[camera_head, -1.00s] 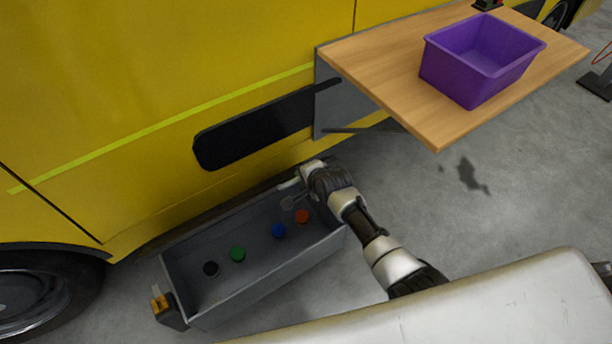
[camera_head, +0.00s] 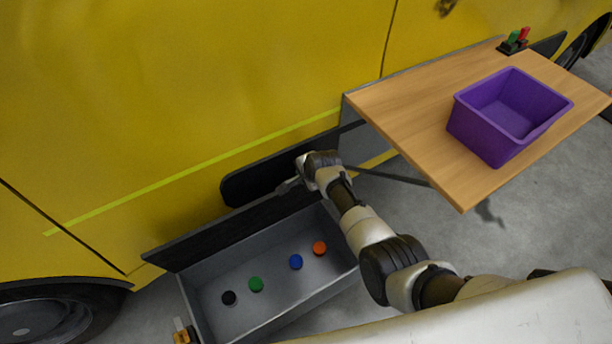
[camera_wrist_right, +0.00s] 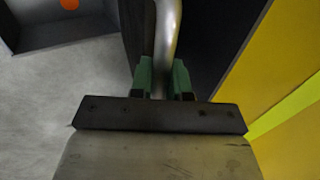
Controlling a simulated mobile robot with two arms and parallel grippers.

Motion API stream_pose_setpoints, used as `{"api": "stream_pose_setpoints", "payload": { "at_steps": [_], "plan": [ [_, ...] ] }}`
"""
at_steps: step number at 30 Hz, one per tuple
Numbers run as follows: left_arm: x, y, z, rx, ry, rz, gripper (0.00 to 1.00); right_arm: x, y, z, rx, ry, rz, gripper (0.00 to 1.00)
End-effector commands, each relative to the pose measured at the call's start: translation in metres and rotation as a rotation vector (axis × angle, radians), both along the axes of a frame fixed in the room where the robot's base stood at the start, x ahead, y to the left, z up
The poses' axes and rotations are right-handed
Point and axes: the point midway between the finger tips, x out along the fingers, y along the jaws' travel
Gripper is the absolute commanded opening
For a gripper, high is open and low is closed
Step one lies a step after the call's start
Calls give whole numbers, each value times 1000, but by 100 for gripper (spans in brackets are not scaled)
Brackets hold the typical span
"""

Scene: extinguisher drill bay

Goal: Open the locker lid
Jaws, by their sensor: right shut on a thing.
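The grey locker (camera_head: 262,308) is open on the floor against the yellow vehicle. Its dark lid (camera_head: 228,234) stands raised along the back edge, inner face showing. My right gripper (camera_head: 284,187) is at the lid's upper edge, towards the right end. In the right wrist view, the green fingers of my right gripper (camera_wrist_right: 161,82) are shut on a metal bar handle (camera_wrist_right: 168,38), with dark panel surface beside it. My left gripper is not in view.
Inside the locker lie black (camera_head: 229,298), green (camera_head: 256,284), blue (camera_head: 296,262) and orange (camera_head: 320,248) round pieces. A wooden shelf (camera_head: 420,125) with a purple bin (camera_head: 490,140) juts out at the right, above my forearm. Grey floor is clear beneath it.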

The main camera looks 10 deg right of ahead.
Motion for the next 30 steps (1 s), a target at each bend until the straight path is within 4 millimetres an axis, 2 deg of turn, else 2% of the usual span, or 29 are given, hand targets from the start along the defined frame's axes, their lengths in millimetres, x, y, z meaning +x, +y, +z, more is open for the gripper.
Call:
{"api": "stream_pose_setpoints", "payload": {
  "at_steps": [14,15,19,30],
  "plan": [
    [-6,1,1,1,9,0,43,1,0,0,-1,2,0,0],
    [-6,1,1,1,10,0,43,0,0,-1,-1,3,0,21],
    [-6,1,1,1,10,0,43,0,0,-1,-1,3,0,41],
    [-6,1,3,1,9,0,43,-1,-1,4,0,1,0,41]
  ]
}}
